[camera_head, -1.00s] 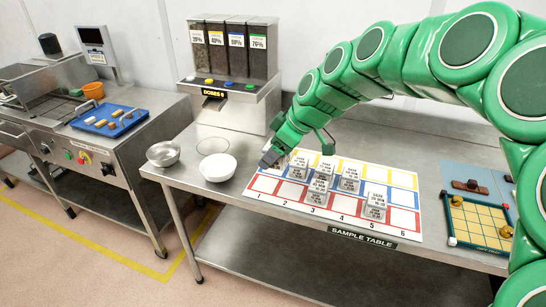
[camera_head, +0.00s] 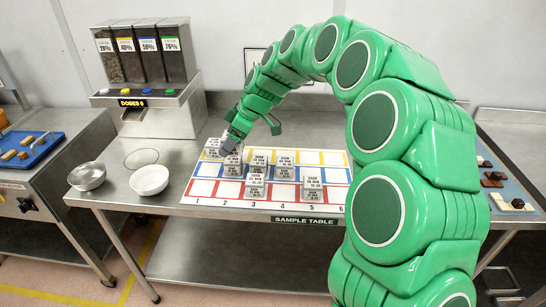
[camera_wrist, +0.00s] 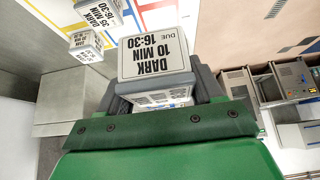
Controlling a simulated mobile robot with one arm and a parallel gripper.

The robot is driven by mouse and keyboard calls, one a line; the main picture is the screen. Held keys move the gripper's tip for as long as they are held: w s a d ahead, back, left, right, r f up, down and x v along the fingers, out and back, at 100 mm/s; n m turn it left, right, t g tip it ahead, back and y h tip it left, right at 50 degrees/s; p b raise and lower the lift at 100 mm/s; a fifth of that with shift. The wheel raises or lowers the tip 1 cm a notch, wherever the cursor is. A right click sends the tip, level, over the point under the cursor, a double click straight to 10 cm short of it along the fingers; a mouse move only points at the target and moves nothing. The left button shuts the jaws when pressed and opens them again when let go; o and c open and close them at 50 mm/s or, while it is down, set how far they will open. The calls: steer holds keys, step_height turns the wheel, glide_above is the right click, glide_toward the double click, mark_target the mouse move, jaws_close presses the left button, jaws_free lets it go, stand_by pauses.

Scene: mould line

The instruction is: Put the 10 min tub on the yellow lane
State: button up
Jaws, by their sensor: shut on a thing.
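The 10 min tub (camera_wrist: 155,45) is a grey-white block labelled "DARK 10 MIN DUE 16:30" in the wrist view. My gripper (camera_wrist: 165,88) is shut on it. In the head view my gripper (camera_head: 230,146) is low at the left end of the sample sheet. There I cannot tell the held tub from its close neighbours. The yellow lane (camera_head: 332,158) is the back row of the sheet, with free room to the right. Two other tubs show in the wrist view, one labelled 25 min (camera_wrist: 98,12) and a smaller one (camera_wrist: 86,46).
Several tubs stand on the sheet, including one at front centre (camera_head: 255,187) and one at right (camera_head: 311,187). A dispenser (camera_head: 150,110) stands behind. My arm hides the table's right middle.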

steer(key=w+a+f, duration=0.1)
steer(key=w+f, duration=0.2)
steer(key=w, duration=0.2)
steer(key=w+f, duration=0.4)
steer(key=w, duration=0.2)
steer(key=w+a+f, duration=0.1)
steer(key=w+f, duration=0.2)
steer(key=w, duration=0.2)
steer(key=shift+w+a+f, duration=0.3)
steer(key=shift+f, duration=0.05)
steer(key=shift+w+a+f, duration=0.1)
steer(key=shift+w+f, duration=0.15)
steer(key=shift+w, duration=0.05)
steer(key=shift+w+a+f, duration=0.15)
steer(key=shift+w+f, duration=0.25)
steer(key=shift+f, duration=1.7)
steer(key=shift+f, duration=0.1)
steer(key=o, duration=1.1)
